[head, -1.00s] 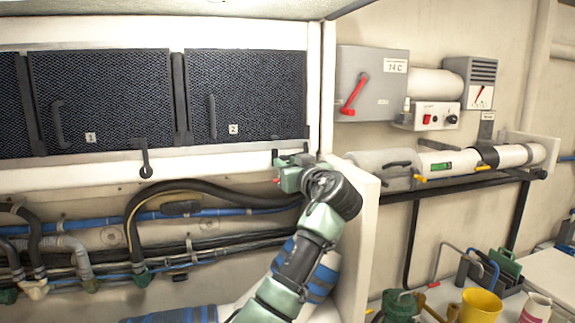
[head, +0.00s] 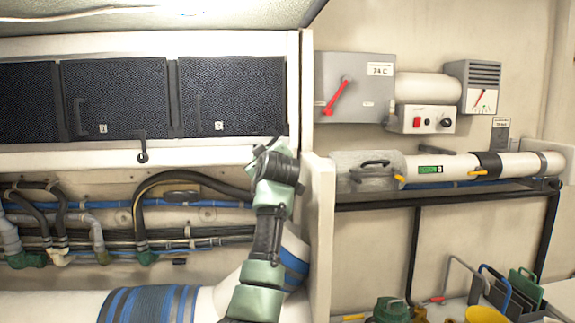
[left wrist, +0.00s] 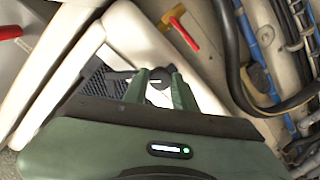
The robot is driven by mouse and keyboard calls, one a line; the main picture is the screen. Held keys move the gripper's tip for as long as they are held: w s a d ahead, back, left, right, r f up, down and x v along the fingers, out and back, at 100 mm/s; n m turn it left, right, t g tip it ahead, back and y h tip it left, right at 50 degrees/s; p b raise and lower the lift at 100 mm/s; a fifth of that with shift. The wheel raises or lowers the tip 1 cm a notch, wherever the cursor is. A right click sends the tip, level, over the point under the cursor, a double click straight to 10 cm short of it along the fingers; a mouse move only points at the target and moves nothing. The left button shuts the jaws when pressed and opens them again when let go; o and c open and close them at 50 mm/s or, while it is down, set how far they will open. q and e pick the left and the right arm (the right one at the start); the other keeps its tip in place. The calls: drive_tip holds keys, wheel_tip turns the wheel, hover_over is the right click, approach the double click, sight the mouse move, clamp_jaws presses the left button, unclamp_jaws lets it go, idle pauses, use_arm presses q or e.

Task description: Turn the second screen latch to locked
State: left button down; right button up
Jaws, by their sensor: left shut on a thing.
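Screen 2 (head: 240,92) is the dark mesh panel at the right end of the white frame, marked with a small 2. Its latch is at the lower right of that panel, mostly hidden behind my left gripper (head: 268,148) in the head view. In the left wrist view the two green fingers (left wrist: 158,84) are closed together on the dark latch, whose shape is hard to make out. The first screen latch (head: 142,157) is dark, below screen 1 (head: 112,92), with its handle upright. My right gripper is in no view.
A white upright post (head: 318,235) stands just right of my left arm. Hoses and cables (head: 150,240) run below the screens. A grey switch box (head: 352,100) with a red lever and a horizontal white tube (head: 440,168) are on the right wall.

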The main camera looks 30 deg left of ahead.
use_arm(q)
drive_tip(key=shift+s+a+r+n+h+p, duration=0.1)
drive_tip(key=shift+n+h+p, duration=0.15)
drive_tip(key=shift+n, duration=1.75)
drive_tip(key=shift+r+n+h+p, duration=0.15)
drive_tip(key=shift+n+h, duration=0.1)
drive_tip(key=shift+n, duration=1.75)
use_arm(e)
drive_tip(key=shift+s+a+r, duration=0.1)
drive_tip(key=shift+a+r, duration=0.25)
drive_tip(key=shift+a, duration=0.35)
use_arm(q)
drive_tip(key=shift+f, duration=0.1)
drive_tip(key=c, duration=1.2)
unclamp_jaws()
drive_tip(key=shift+o, duration=0.3)
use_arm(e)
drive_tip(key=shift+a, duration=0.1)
use_arm(q)
drive_tip(key=shift+f, duration=0.1)
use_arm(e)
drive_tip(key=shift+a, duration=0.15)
